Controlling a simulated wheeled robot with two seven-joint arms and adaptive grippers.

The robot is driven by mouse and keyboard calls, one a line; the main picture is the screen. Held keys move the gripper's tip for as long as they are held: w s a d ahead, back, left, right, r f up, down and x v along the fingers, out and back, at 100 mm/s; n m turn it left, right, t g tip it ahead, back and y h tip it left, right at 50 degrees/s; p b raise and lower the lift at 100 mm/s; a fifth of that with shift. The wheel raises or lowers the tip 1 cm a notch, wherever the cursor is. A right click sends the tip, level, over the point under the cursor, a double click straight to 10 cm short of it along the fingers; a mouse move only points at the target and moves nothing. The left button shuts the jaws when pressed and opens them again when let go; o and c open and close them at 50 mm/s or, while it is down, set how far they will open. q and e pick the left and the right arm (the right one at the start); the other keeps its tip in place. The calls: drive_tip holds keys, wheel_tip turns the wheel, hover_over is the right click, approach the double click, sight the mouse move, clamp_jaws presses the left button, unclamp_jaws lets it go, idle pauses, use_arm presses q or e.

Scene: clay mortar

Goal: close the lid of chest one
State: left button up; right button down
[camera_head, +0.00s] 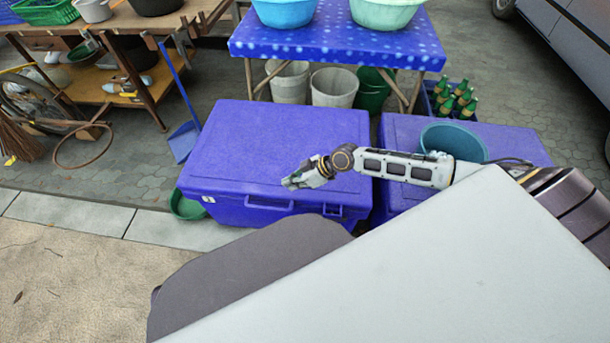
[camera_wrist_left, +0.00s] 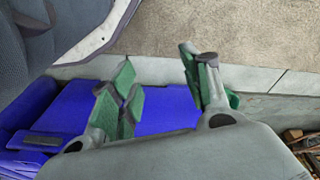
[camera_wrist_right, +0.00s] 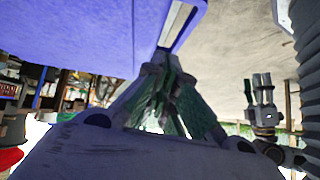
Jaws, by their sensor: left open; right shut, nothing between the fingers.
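Two blue chests stand side by side in the head view. The larger left chest (camera_head: 262,152) has its lid down and looking flat; I cannot tell whether a thin gap remains. The right chest (camera_head: 510,143) also has its lid down. No mark tells me which is chest one. My right gripper (camera_head: 289,184) appears over the front part of the left chest's lid, shut and empty; contact cannot be told. The right wrist view shows its closed fingers (camera_wrist_right: 163,75) beside a blue surface. My left gripper (camera_wrist_left: 157,62) is open and empty, with blue chest surfaces beneath it.
A teal basin (camera_head: 453,138) sits on the right chest. A blue spotted table (camera_head: 335,45) with basins stands behind. A green bowl (camera_head: 186,205) lies by the left chest's front left corner. A blue dustpan (camera_head: 184,141) stands to its left. The pavement in front left is clear.

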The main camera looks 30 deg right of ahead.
use_arm(q)
drive_tip(key=f, duration=0.1)
drive_tip(key=f+p, duration=0.1)
drive_tip(key=shift+w+a+f, duration=0.1)
drive_tip(key=shift+a+f, duration=0.15)
drive_tip(key=shift+f, duration=0.05)
use_arm(e)
drive_tip(key=v, duration=0.6)
drive_tip(key=shift+s, duration=0.15)
use_arm(q)
drive_tip(key=shift+s+f, duration=0.1)
drive_tip(key=shift+s, duration=0.15)
use_arm(e)
drive_tip(key=shift+r, duration=0.1)
drive_tip(key=shift+a, duration=0.15)
